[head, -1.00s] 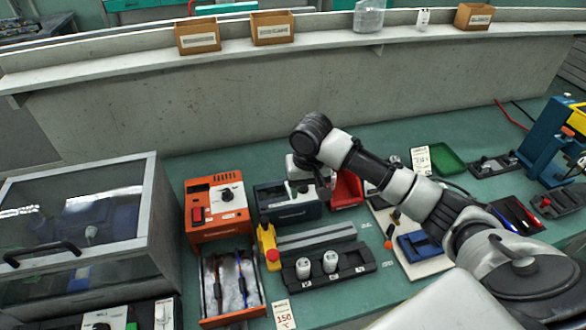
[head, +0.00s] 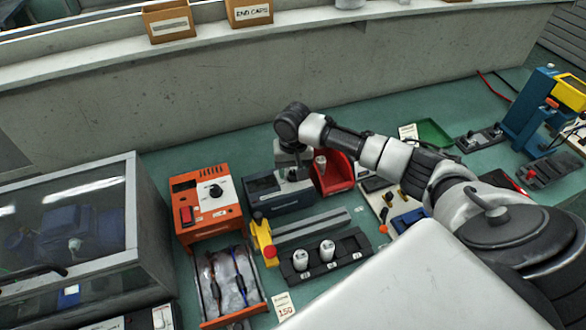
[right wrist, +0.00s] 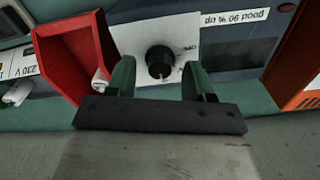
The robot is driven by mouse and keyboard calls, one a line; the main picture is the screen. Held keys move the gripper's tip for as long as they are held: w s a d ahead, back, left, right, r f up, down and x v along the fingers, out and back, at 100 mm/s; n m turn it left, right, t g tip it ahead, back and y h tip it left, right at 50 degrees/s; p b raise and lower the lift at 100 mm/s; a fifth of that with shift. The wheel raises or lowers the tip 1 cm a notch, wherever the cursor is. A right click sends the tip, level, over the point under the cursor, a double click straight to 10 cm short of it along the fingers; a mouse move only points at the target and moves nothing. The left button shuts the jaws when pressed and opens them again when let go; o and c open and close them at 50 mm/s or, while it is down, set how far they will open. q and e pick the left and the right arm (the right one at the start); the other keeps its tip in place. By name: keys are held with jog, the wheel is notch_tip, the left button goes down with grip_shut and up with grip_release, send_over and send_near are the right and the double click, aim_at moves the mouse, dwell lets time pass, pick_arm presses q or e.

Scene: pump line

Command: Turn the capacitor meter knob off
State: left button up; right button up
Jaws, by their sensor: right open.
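The capacitor meter (head: 283,200) is a dark blue-grey box on the green bench, between the orange unit and the red bin. In the right wrist view its black round knob (right wrist: 160,62) sits on a white panel (right wrist: 185,32) with small print beside it. My right gripper (right wrist: 160,82) is open, with one green finger on each side of the knob in that view and gaps between. I cannot tell how deep the fingers reach or where the knob points. In the head view my right gripper (head: 292,165) is over the meter's right part. My left gripper is out of view.
A red bin (head: 333,178) stands close to the meter's right. The orange unit (head: 207,205) is on its left, with an open drawer (head: 228,285) in front. A black rack (head: 325,258) with two white cylinders lies before the meter. A wall (head: 220,85) rises behind.

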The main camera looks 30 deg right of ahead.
jog(key=shift+s+f, duration=0.1)
jog(key=shift+f, duration=0.15)
jog(key=shift+c, duration=0.7)
jog(key=c, duration=0.8)
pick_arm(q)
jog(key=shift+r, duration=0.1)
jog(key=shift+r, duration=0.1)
